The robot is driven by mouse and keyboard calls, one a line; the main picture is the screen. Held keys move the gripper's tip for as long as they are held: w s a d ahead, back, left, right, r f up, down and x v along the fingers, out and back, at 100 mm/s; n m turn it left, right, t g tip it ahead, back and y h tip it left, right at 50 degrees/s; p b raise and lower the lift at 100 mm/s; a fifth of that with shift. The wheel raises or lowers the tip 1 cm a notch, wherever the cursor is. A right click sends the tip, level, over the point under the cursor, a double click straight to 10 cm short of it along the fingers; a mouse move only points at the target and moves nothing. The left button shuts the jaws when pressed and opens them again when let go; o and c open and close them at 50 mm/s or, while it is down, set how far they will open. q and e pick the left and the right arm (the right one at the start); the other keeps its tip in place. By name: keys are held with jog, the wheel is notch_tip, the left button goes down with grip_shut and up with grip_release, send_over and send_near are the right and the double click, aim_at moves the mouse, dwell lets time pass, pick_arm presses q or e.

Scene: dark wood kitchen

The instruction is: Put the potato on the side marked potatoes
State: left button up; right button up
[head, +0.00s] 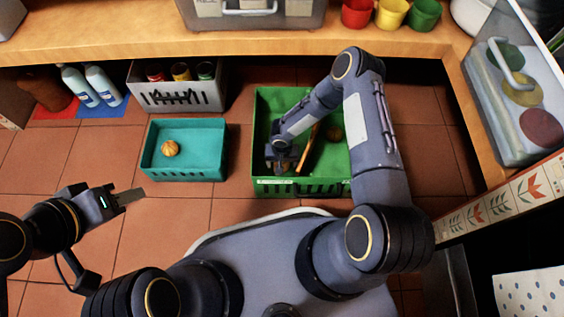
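A green crate (258,115) stands on the tiled floor at the middle, with a light brown bar or divider (308,148) slanting inside it. A brown round thing, perhaps a potato (334,132), lies in the crate right of the bar, partly shaded. My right gripper (283,162) reaches down into the crate, left of the bar; its fingers are dark and small, and I cannot tell whether they hold anything. My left gripper (130,197) is over the floor at the left, apart from all objects, its finger opening unclear. Small pale marks on the crate's front rim are unreadable.
A teal crate (205,173) left of the green one holds an orange ribbed vegetable (170,148). Behind it stands a grey crate (180,97) with cans. A wooden counter (290,46) overhangs the back. Floor left of the teal crate is free.

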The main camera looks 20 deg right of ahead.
jog(key=shift+r, duration=0.2)
notch_tip(320, 180, up, 12)
jog(key=p, duration=0.5)
jog(key=shift+f, duration=0.1)
dwell(0.3)
